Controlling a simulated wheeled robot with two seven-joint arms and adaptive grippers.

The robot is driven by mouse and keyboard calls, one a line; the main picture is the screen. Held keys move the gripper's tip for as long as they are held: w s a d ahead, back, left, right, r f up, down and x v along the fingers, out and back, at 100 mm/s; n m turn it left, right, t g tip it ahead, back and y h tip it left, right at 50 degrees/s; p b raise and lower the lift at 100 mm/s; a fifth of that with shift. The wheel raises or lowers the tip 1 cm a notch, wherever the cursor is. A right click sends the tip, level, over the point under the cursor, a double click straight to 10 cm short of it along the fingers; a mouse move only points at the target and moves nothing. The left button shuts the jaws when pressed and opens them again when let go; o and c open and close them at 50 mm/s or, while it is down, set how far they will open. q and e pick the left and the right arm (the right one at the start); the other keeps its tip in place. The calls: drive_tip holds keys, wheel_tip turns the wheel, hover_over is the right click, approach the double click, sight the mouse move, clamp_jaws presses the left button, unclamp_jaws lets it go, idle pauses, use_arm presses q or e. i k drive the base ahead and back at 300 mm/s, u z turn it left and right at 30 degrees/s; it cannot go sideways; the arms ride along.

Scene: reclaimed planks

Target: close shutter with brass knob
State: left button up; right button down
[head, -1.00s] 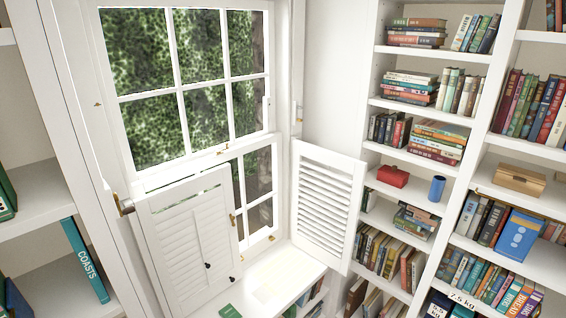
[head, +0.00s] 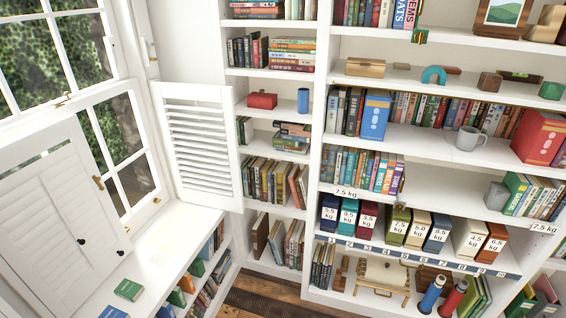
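A white louvred shutter (head: 198,150) stands swung out at the right side of the window, beside the bookcase. I see no knob on the face it shows. Another white shutter (head: 40,215) covers the lower left part of the window. It has two panels and small dark knobs (head: 82,241) low on them. A small brass fitting (head: 98,183) shows at its right edge; I cannot tell whether it belongs to the shutter or the window. Neither of my grippers is in view.
A white sill or bench top (head: 165,250) lies below the window, with a green book (head: 129,290) on it. Wooden floor (head: 262,302) shows below.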

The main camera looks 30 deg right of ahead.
sight(231, 200)
drive_tip(key=u, duration=0.7)
drive_tip(key=k, duration=0.15)
drive_tip(key=z, duration=2.1)
drive_tip(key=i, duration=0.85)
